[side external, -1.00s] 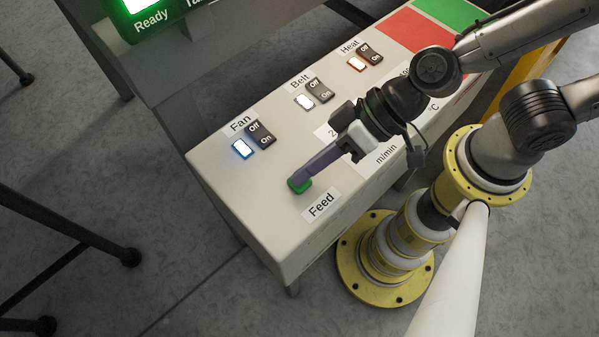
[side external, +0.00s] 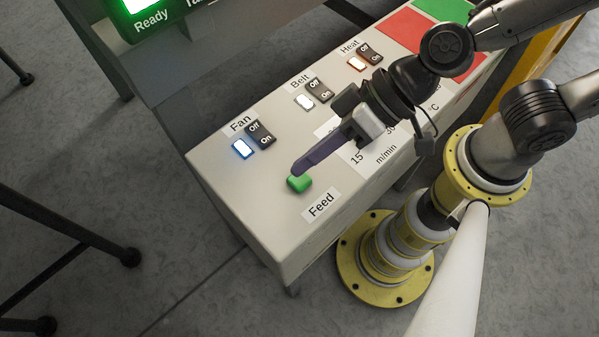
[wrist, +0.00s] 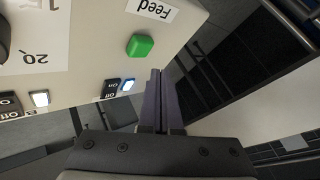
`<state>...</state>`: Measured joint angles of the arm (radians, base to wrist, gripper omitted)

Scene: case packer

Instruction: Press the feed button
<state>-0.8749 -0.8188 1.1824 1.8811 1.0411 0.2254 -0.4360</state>
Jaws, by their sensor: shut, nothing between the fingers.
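The green feed button (side external: 299,184) sits on the near end of the pale control box, beside its "Feed" label (side external: 321,205). In the wrist view the button (wrist: 140,45) is fully uncovered and stands proud of the surface. My gripper (side external: 298,170) is shut and empty, its dark purple fingers together. In the side view the fingertips appear just above the button's upper edge; the wrist view shows the fingertips (wrist: 157,72) apart from it.
Fan (side external: 260,135), Belt (side external: 318,91) and Heat (side external: 368,53) switches line the box, each with a lit lamp. A screen (side external: 146,8) at the back reads "Ready". Red and green areas lie at the far end. The box top around the button is clear.

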